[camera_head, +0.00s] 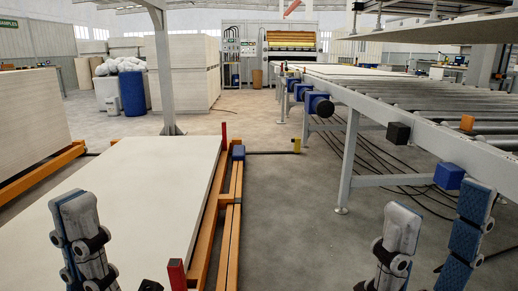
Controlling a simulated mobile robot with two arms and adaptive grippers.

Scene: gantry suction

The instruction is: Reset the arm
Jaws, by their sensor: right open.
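My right gripper (438,207) shows at the lower right, its two grey-blue padded fingers upright and well apart with nothing between them. My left gripper (80,215) shows at the lower left, in front of a large pale board stack (140,190). Its fingers overlap in this view, so their gap is hidden. I cannot tell whether it touches the board. Only the finger ends of both arms are in view; the rest is cut off by the bottom edge.
An orange rail frame (231,215) with red posts runs beside the board stack. A roller conveyor (400,105) with blue motors and grey legs stands on the right. Cables lie beneath it. Open concrete floor (290,220) lies between. A grey post (163,75) stands behind the stack.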

